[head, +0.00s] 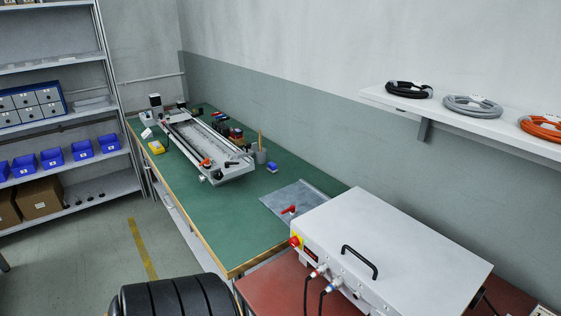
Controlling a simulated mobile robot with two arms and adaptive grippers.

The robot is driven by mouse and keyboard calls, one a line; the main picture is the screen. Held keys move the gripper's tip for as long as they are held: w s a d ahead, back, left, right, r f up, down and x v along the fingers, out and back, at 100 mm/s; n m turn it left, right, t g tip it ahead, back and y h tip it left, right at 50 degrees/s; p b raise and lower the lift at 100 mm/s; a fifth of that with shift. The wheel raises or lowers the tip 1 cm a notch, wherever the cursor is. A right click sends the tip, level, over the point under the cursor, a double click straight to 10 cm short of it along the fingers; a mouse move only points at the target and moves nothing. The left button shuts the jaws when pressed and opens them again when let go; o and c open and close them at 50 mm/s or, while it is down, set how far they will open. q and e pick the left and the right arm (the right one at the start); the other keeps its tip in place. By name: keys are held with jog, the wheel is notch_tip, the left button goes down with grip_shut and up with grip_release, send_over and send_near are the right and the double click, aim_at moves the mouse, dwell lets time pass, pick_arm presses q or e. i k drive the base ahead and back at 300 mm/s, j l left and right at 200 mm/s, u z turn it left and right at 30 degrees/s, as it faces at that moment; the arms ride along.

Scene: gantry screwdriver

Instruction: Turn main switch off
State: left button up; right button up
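A white control box (390,242) stands on a red-brown surface at the right front. A red and yellow rotary switch (295,241) sits on its left-facing side, near the upper corner. This looks like the main switch; its knob is too small to tell which position it is in. Neither of my grippers shows in the head view, and nothing touches the switch.
Cables with plugs (319,271) stick out of the box beside the switch. A black handle (360,262) is on the box. A green workbench (215,225) with a gantry (205,145) stands behind. A shelf (455,115) overhangs at right.

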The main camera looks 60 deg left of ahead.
aim_at(293, 241)
jog(key=u, duration=1.8)
jog(key=i+j, duration=0.1)
jog(key=j, duration=0.3)
jog(key=j+z, duration=0.15)
jog(key=j, duration=0.2)
jog(key=i+j, duration=0.05)
